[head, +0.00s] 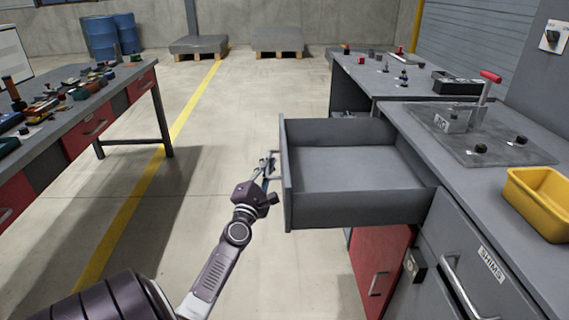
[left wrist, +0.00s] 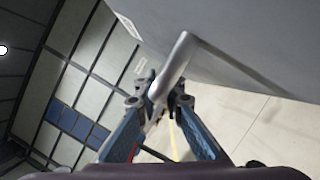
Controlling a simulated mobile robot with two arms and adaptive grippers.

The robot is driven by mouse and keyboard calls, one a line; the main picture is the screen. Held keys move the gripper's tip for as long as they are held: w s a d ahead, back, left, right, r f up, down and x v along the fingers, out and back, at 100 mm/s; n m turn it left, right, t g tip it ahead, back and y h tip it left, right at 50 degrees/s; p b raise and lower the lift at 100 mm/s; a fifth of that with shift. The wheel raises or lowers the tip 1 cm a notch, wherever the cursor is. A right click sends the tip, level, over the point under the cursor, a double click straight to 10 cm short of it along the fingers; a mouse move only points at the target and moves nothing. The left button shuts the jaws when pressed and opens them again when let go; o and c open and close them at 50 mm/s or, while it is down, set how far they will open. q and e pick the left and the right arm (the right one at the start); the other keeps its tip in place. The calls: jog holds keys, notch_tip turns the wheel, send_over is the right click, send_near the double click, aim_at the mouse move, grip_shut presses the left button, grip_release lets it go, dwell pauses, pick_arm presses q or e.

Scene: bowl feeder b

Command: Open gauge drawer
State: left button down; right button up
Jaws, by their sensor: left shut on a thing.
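The gauge drawer (head: 355,208) is a grey drawer pulled far out of the bench on the right. Its inside looks empty. My left gripper (head: 268,165) is at the drawer's front face, on the left side of it. In the left wrist view the gripper (left wrist: 158,98) is shut on the bar handle (left wrist: 177,60) of the drawer front (left wrist: 235,45). My right gripper is not in view.
A closed drawer labelled SHIMS (head: 475,275) and a red cabinet door (head: 378,268) are below. A yellow bin (head: 541,201) stands on the right bench. A cluttered workbench (head: 120,82) stands left. The floor between is clear.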

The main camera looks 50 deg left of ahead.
pick_arm(q)
jog(key=shift+s+a+f, duration=0.1)
jog(key=shift+s+a, duration=0.25)
jog(key=shift+s, duration=0.1)
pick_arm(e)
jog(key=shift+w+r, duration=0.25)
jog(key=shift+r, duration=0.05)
pick_arm(q)
jog(key=c, duration=2)
grip_release()
jog(key=shift+c, duration=0.2)
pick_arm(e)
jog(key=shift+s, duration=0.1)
pick_arm(q)
jog(key=v, duration=1.2)
